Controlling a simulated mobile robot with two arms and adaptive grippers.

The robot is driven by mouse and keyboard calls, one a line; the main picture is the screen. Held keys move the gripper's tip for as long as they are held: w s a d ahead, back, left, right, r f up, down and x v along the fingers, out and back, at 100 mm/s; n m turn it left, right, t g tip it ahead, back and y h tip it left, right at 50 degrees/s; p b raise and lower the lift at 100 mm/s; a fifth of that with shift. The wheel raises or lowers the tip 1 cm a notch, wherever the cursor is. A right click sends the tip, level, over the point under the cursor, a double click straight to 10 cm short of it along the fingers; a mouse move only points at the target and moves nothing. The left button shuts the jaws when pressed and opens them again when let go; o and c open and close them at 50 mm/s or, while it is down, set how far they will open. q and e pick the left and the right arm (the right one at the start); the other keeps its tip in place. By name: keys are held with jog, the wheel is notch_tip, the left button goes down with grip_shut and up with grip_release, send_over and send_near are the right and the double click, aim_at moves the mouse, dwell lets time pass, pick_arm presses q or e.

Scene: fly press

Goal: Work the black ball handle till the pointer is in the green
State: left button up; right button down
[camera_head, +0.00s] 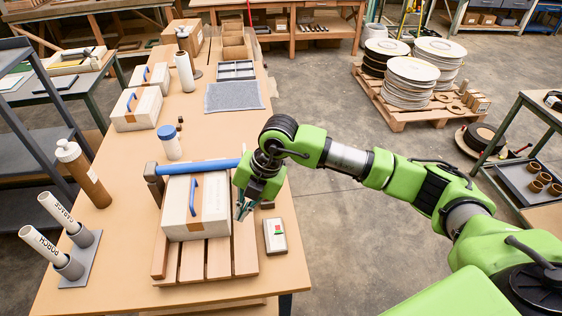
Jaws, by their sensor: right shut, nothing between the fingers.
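I do not see a black ball handle, a press or a pointer clearly in the head view. A small pale box with a dark, red and green face (275,237) lies on the bench, right of the slatted wooden pallet (220,262); I cannot tell what it is. My right gripper (241,213), on the green arm, points down at the right side of a white case with a blue handle (205,215). It is shut and empty. Whether it touches the case is unclear. My left gripper is not in view.
A blue-capped jar (169,142), a brown bottle (82,174) and two white tubes in a holder (80,262) stand left. More cases (136,108) are farther back. The floor right of the bench is partly clear.

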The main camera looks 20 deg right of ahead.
jog(key=s+a+r+n+y, duration=0.1)
jog(key=s+a+y, duration=0.1)
jog(key=a, duration=0.5)
jog(key=shift+s+r+y, duration=0.2)
jog(key=shift+r+y, duration=0.15)
jog(key=shift+y, duration=0.25)
jog(key=shift+a, duration=0.1)
dwell(0.6)
